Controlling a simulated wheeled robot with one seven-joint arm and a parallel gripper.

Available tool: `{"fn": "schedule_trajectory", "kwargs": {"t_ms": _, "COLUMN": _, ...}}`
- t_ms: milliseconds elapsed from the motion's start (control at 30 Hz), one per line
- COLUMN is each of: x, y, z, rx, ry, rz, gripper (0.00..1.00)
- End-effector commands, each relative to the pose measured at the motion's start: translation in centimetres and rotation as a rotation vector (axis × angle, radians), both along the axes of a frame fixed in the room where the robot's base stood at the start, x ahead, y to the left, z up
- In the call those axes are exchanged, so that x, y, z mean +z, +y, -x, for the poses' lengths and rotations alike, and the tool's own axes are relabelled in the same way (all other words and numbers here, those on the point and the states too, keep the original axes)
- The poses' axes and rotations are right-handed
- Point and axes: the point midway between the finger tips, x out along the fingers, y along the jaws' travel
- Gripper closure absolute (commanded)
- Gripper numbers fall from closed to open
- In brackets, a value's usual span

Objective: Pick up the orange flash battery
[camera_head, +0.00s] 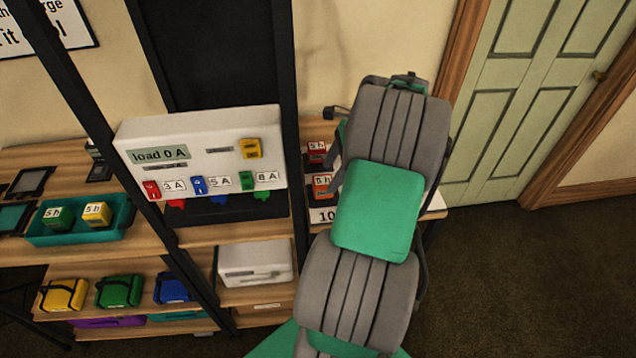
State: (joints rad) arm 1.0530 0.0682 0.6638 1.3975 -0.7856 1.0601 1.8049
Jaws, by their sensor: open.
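An orange battery block (321,187) with a white label sits on the right-hand wooden shelf, just left of my arm. The label seems to read "5 h". Its right side is close to my arm's outline and may be partly hidden. My grey and green arm rises from the bottom middle and covers much of that shelf. My gripper's fingers do not show; they seem hidden behind my own arm links. I cannot tell how far they are from the orange battery.
A red block (316,152) stands behind the orange one. A white tester box (200,143) with a yellow block (250,148) is at left of a dark post. A teal tray (82,232) holds two blocks. Several coloured pouches lie below. Open floor (530,270) is at right.

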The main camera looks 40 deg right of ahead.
Motion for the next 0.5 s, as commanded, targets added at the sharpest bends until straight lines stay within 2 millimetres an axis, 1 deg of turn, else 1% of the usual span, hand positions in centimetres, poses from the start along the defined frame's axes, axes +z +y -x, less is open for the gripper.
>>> {"fn": "schedule_trajectory", "kwargs": {"t_ms": 33, "x": -0.8, "y": 0.3, "z": -0.2, "rx": 0.002, "ry": 0.002, "rz": -0.001, "gripper": 0.31}}
{"fn": "schedule_trajectory", "kwargs": {"t_ms": 167, "x": -2.5, "y": 1.1, "z": -0.7, "rx": 0.004, "ry": 0.002, "rz": 0.0, "gripper": 0.31}}
{"fn": "schedule_trajectory", "kwargs": {"t_ms": 300, "x": -4.8, "y": 1.9, "z": -1.2, "rx": 0.004, "ry": 0.001, "rz": 0.0, "gripper": 0.31}}
{"fn": "schedule_trajectory", "kwargs": {"t_ms": 400, "x": -5.5, "y": 2.0, "z": -1.3, "rx": 0.004, "ry": 0.0, "rz": 0.003, "gripper": 0.31}}
{"fn": "schedule_trajectory", "kwargs": {"t_ms": 500, "x": -5.6, "y": 2.0, "z": -1.3, "rx": 0.001, "ry": 0.0, "rz": 0.003, "gripper": 0.31}}
